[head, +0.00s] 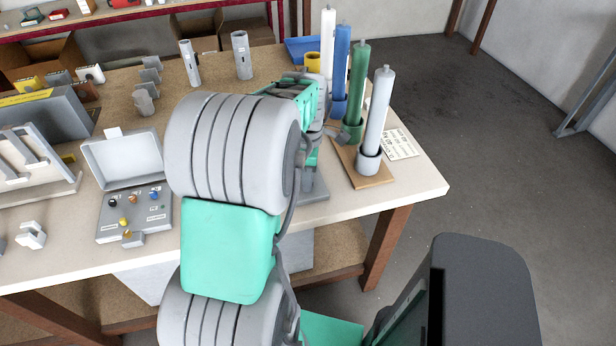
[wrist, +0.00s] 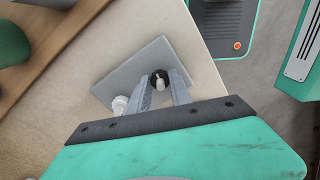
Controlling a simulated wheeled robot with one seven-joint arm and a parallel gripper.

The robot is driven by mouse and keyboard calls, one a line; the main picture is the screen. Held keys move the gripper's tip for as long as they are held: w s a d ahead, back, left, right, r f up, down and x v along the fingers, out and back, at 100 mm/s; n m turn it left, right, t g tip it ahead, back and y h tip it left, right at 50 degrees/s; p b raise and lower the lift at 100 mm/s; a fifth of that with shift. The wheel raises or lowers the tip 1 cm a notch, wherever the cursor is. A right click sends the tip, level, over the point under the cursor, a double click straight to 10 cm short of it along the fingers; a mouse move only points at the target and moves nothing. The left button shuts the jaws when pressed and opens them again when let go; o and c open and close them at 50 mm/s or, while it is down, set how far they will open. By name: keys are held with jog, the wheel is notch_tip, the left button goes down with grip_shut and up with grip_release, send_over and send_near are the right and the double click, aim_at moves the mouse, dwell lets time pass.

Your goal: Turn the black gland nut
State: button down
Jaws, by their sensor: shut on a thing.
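The black gland nut (wrist: 159,75) shows in the wrist view as a small dark ring with a pale stub in its middle. It sits above a grey plate (wrist: 125,72) on the table. My gripper (wrist: 161,86) has its two grey fingers on either side of the nut and is shut on it. A small white fitting (wrist: 120,104) stands at the plate's edge, beside the left finger. In the head view my arm hides the nut and the fingers; only part of the grey plate (head: 315,190) shows.
Upright white, blue (head: 341,65), green (head: 357,85) and grey (head: 377,115) tubes stand right of my arm, the grey one on a wooden board (head: 362,176). An open grey case (head: 127,160) with small parts lies left. The table's front right corner is mostly clear.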

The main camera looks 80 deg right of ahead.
jog(key=c, duration=1.2)
grip_release()
jog(key=shift+o, duration=0.2)
jog(key=shift+r, duration=0.1)
notch_tip(320, 180, up, 8)
jog(key=shift+d+f+b, duration=0.1)
jog(key=shift+f+b, duration=0.05)
jog(key=shift+b, duration=0.2)
